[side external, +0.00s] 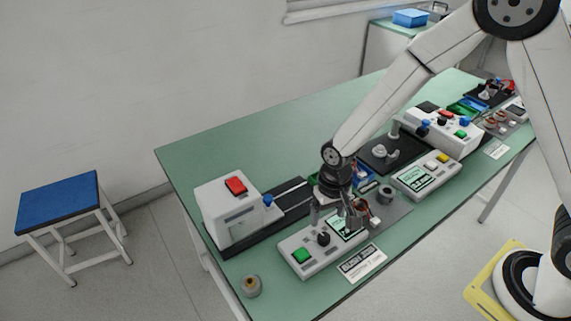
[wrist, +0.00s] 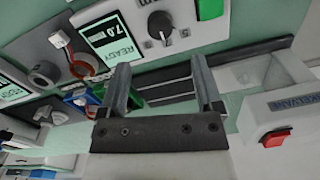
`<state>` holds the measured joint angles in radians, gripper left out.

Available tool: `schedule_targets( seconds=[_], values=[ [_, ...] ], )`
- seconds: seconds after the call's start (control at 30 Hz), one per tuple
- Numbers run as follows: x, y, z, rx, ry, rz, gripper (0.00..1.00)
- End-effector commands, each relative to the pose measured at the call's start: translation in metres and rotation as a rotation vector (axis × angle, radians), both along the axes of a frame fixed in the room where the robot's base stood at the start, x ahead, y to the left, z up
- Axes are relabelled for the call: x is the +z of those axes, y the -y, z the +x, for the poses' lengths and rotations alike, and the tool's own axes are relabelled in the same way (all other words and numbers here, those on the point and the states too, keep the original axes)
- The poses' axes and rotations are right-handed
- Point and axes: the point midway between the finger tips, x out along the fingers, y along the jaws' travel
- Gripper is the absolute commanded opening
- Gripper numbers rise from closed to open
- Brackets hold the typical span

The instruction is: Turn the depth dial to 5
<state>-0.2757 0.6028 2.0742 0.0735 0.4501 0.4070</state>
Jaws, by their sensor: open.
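The depth dial (side external: 323,239) is a small dark knob on a light grey control box (side external: 291,268) at the front of the green table. In the wrist view the dial (wrist: 160,24) shows at the top, with a white pointer mark and printed numbers around it. Beside it a screen (wrist: 108,42) reads about 7.0, and a green button (wrist: 210,9) is on its other side. My gripper (side external: 336,221) is above the box, close to the dial. In the wrist view its fingers (wrist: 160,65) are apart with nothing between them, and the dial lies beyond the tips.
A white machine with a red switch (side external: 236,185) and blue knob stands left of the box. A second grey box with a screen (side external: 426,179) stands to the right. A small round part (side external: 252,286) lies near the front edge. A printed card (side external: 362,262) lies in front.

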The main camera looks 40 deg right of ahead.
Motion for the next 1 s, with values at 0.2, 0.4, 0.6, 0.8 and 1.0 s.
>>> schedule_targets(
  seconds=[0.2, 0.4, 0.6, 0.8, 1.0],
  values=[
    [-0.012, 0.0, 0.0, 0.001, -0.002, -0.001, 0.84],
    [-0.031, -0.001, 0.0, 0.001, -0.002, -0.001, 0.84],
    [-0.052, -0.002, 0.0, 0.001, -0.001, -0.001, 0.84],
    [-0.068, -0.002, 0.001, 0.001, 0.0, 0.0, 0.84],
    [-0.075, -0.003, 0.0, 0.001, 0.0, 0.0, 0.84]
  ],
)
